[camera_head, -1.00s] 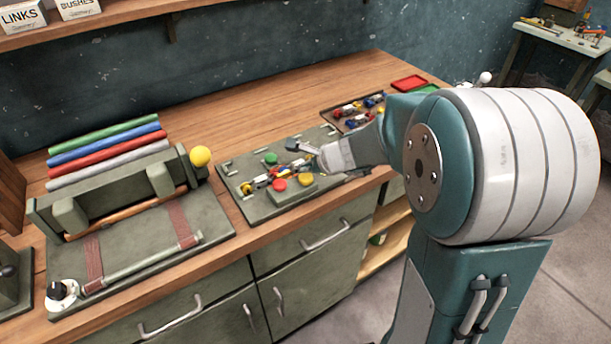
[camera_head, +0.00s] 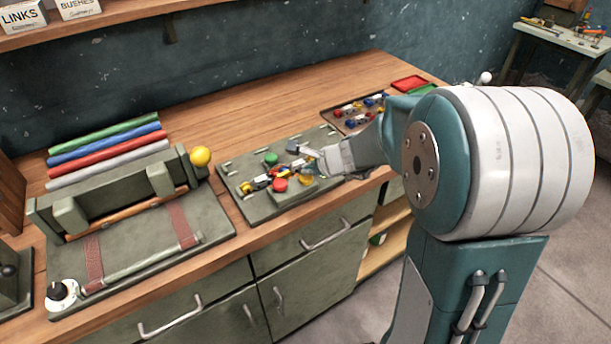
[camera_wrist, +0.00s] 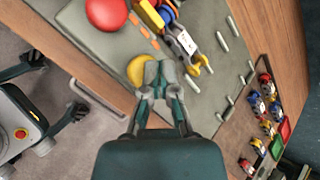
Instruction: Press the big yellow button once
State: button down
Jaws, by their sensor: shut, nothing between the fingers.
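The big yellow button (camera_wrist: 137,71) shows in the wrist view as a yellow crescent beside my gripper (camera_wrist: 163,70). The fingers are shut and empty, and their tips cover the rest of the button. I cannot tell whether they touch it or hover just over it. In the head view my gripper (camera_head: 308,168) points down at the right part of the grey panel (camera_head: 237,172), and the yellow button there is mostly hidden. A red button (camera_head: 280,184) sits just left of it, and it shows large in the wrist view (camera_wrist: 106,13). A green button (camera_head: 270,158) is behind.
Small coloured parts (camera_head: 257,183) lie on the panel near the buttons. A tray of coloured parts (camera_head: 352,115) and a red tray (camera_head: 409,83) are at the back right. A fixture with a yellow ball knob (camera_head: 200,157) stands to the left.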

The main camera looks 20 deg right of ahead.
aim_at(308, 177)
jog(key=shift+f, duration=0.95)
dwell(0.9)
jog(key=shift+r, duration=1.35)
jog(key=shift+r, duration=2.55)
